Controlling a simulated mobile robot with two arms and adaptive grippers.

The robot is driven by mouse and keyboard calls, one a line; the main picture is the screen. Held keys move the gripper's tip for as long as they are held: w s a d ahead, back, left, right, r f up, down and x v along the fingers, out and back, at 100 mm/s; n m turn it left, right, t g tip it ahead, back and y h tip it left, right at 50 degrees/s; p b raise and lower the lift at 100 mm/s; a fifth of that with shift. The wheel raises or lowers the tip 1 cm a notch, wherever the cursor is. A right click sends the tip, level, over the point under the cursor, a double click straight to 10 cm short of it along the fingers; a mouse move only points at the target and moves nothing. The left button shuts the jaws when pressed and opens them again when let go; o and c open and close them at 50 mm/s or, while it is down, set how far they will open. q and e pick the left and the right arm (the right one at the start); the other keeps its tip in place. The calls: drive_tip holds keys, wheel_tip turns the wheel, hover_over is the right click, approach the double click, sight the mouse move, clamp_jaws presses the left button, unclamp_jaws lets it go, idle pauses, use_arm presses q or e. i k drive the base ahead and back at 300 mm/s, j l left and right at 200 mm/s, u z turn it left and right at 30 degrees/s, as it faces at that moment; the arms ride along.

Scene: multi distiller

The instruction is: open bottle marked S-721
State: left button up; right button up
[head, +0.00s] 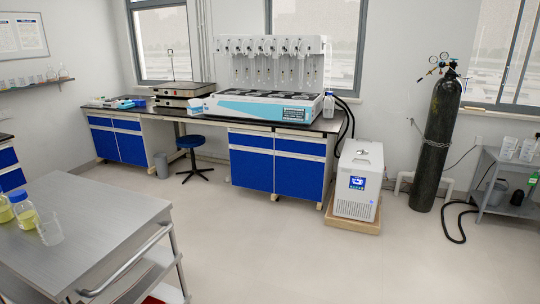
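Two bottles with blue caps and yellowish contents stand at the left edge on a metal cart (110,215). The nearer bottle (24,212) shows whole, and the other bottle (4,209) is cut by the picture edge. A clear beaker (50,231) stands beside them. A small pale bottle (328,104) stands on the bench at the right end of the distiller (262,106). I cannot read a marking S-721 on any of them. Neither of my grippers is in view.
The blue-fronted bench (278,163) runs along the back wall. A stool (191,155) stands before it. A white chiller (357,182) and a dark gas cylinder (436,140) stand right. A grey shelf (511,212) is far right. The middle floor is clear.

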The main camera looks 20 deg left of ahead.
sight(25, 212)
drive_tip(key=k+j, duration=0.2)
drive_tip(key=j, duration=0.45)
drive_tip(key=k+j+u, duration=0.1)
drive_tip(key=j, duration=0.55)
drive_tip(key=k+j+u, duration=0.1)
drive_tip(key=k+j, duration=0.15)
drive_tip(key=j, duration=0.4)
drive_tip(key=k+j, duration=0.15)
drive_tip(key=j, duration=0.5)
drive_tip(key=k+j+u, duration=0.1)
drive_tip(key=j, duration=0.6)
drive_tip(key=k+j, duration=0.2)
drive_tip(key=j, duration=0.45)
drive_tip(key=k+j+u, duration=0.1)
drive_tip(key=j, duration=0.6)
drive_tip(key=k+j+u, duration=0.1)
drive_tip(key=j, duration=0.6)
